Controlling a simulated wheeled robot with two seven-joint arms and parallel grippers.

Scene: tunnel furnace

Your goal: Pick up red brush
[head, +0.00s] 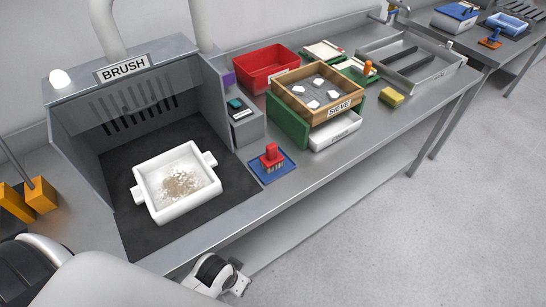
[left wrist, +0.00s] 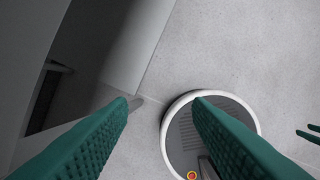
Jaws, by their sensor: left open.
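The red brush (head: 271,155) stands upright on a small blue tray (head: 283,169), bristles down, on the steel bench to the right of the brush booth. My left gripper (left wrist: 165,104) is open and empty in the left wrist view, its two green ribbed fingers wide apart above the floor. The brush is not in that view. In the head view only parts of my arm show at the bottom left, well short of the brush. Green finger-like tips at the right edge of the left wrist view may be my right gripper (left wrist: 312,132); their state is unclear.
A white pan (head: 203,198) with debris sits on the booth's dark mat (head: 138,237). A wooden sieve (head: 300,108) on a green stand, a red bin (head: 265,70) and a yellow sponge (head: 392,97) are further along the bench. The bench front edge near the brush is clear.

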